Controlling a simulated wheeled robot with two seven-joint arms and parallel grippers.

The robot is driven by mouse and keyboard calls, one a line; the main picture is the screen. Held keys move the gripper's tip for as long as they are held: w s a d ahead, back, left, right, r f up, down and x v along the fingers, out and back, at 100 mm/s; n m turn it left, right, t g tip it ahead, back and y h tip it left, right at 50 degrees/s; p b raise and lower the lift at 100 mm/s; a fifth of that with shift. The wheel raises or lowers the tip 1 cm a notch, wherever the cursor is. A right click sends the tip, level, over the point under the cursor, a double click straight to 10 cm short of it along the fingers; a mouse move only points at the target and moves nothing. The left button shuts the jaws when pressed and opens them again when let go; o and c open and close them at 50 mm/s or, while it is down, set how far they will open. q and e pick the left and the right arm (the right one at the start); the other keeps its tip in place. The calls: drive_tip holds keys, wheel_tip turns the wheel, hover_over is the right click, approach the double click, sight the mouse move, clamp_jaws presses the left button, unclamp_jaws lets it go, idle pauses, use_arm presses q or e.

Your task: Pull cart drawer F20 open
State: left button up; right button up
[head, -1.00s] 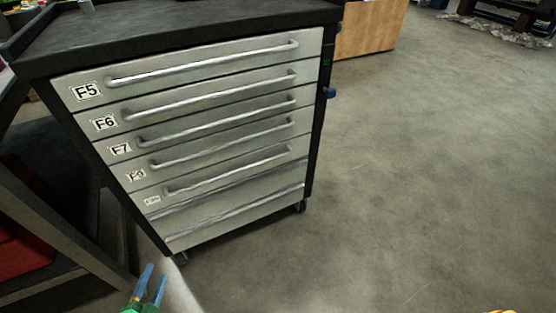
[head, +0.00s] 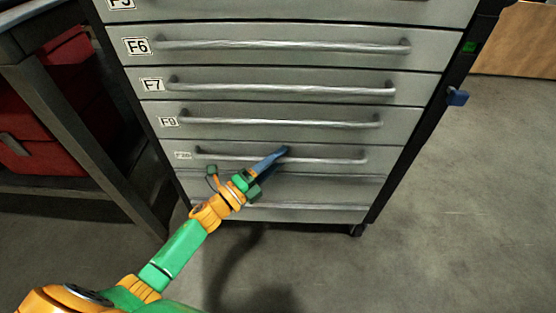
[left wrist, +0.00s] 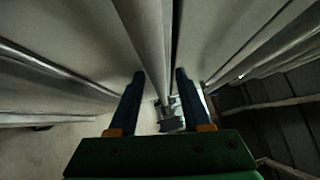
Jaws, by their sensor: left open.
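Drawer F20 (head: 222,158) is a grey cart drawer with a small, hard-to-read label (head: 183,155) at its left end. It looks shut, about flush with its neighbours. Its bar handle (head: 335,160) runs across the front. My left gripper (head: 283,151) reaches in from the lower left, with its blue fingertips at the middle of this handle. In the left wrist view, the open fingers (left wrist: 160,78) stand on either side of the handle bar (left wrist: 153,45); I cannot tell whether they touch it. My right gripper is not in view.
Above are drawers F9 (head: 215,130), F7 (head: 225,101) and F6 (head: 220,62) with similar handles. Another drawer (head: 320,190) lies below. A bench with red boxes (head: 55,120) stands close on the left. The floor (head: 465,220) to the right is clear.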

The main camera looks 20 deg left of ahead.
use_arm(q)
clamp_jaws()
idle(1.4)
